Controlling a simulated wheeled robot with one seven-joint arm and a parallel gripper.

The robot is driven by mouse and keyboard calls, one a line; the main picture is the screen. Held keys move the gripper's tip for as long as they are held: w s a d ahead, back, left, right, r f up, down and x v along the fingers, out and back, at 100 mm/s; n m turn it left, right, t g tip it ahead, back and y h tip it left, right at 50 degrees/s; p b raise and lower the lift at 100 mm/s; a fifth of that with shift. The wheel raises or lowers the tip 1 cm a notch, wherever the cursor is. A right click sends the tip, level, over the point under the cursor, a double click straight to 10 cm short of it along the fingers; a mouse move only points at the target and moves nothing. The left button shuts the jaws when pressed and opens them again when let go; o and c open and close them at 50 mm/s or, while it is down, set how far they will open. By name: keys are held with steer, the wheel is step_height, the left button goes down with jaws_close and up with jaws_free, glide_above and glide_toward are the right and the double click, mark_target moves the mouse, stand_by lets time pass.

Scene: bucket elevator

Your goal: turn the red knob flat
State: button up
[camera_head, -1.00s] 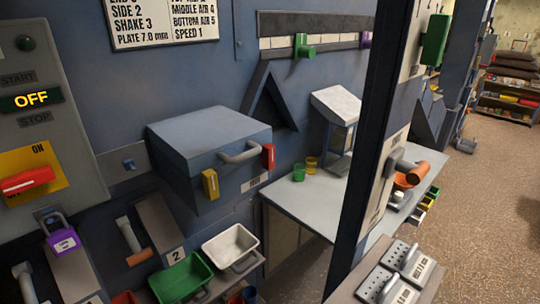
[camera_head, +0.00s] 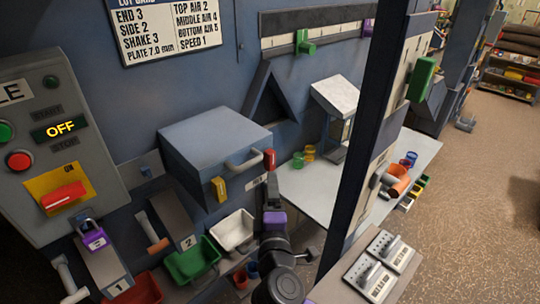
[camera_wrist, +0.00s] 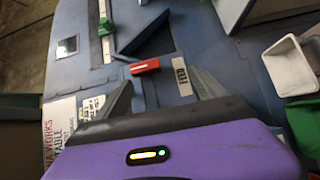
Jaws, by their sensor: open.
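A red knob (camera_head: 269,159) stands upright on the wall just right of the blue box. In the wrist view a red knob (camera_wrist: 145,66) lies beside the FEED label (camera_wrist: 181,76), ahead of my fingers. My gripper (camera_head: 272,190) is just below this knob in the head view, apart from it as far as I can tell. In the wrist view my gripper (camera_wrist: 162,88) has its two fingers spread wide with nothing between them. Another red handle (camera_head: 63,196) sits on a yellow ON plate at the left, slightly tilted.
A white bin (camera_head: 233,231) and a green bin (camera_head: 192,262) sit below. A dark post (camera_head: 372,130) stands right of my arm. A pale table (camera_head: 340,185) holds small cups.

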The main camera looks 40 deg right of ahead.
mark_target(270, 165)
steer(key=shift+m+h, duration=0.3)
steer(key=shift+h, duration=0.3)
steer(key=w+d+r+p, duration=0.1)
steer(key=w, duration=0.1)
steer(key=w+d+r, duration=0.1)
steer(key=w+d, duration=0.1)
steer(key=w+d+r+p, duration=0.1)
steer(key=w+d, duration=0.1)
steer(key=w, duration=0.1)
steer(key=shift+w+p, duration=0.1)
steer(key=shift+p, duration=0.25)
steer(key=shift+c, duration=0.2)
steer(key=shift+f, duration=0.1)
steer(key=c, duration=1.3)
